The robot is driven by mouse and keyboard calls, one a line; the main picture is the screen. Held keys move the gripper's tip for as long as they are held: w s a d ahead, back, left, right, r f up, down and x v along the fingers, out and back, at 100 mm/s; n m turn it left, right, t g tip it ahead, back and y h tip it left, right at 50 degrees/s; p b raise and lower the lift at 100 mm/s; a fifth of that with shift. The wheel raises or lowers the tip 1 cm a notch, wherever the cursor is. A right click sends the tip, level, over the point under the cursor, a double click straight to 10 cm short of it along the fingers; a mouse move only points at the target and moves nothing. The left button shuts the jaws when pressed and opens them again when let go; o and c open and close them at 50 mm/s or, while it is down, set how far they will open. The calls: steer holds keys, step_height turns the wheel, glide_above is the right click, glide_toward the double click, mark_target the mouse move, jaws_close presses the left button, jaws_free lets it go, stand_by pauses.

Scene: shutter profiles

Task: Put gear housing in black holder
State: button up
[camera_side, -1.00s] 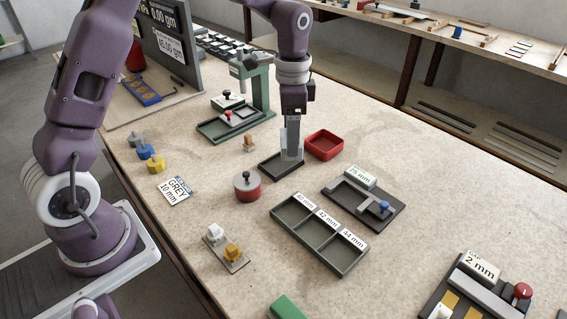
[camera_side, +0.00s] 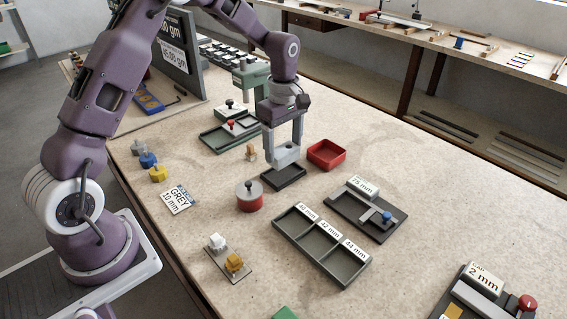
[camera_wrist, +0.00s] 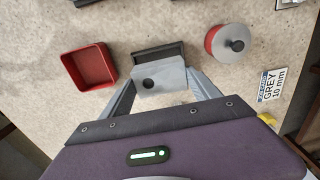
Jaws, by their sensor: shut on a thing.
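The gear housing (camera_wrist: 162,77) is a light grey block with a dark round hole, between the two fingers of my gripper (camera_wrist: 160,82) in the wrist view. In the side view the housing (camera_side: 287,156) is at the fingertips of my gripper (camera_side: 284,148), which is shut on it. The black holder (camera_side: 283,180) is a shallow dark rectangular tray on the table, just below the housing. The holder (camera_wrist: 143,54) also shows in the wrist view, partly hidden by the housing. The housing appears over the holder's back part; I cannot tell whether they touch.
A red open tray (camera_side: 327,155) lies close to the right of the holder. A red cylinder with a grey lid (camera_side: 249,196) stands to its front left. A green press (camera_side: 247,92) stands behind. A three-compartment tray (camera_side: 320,245) lies in front.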

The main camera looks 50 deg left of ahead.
mark_target(283, 159)
steer(key=shift+f, duration=2.25)
steer(key=shift+f, duration=0.1)
steer(key=o, duration=2)
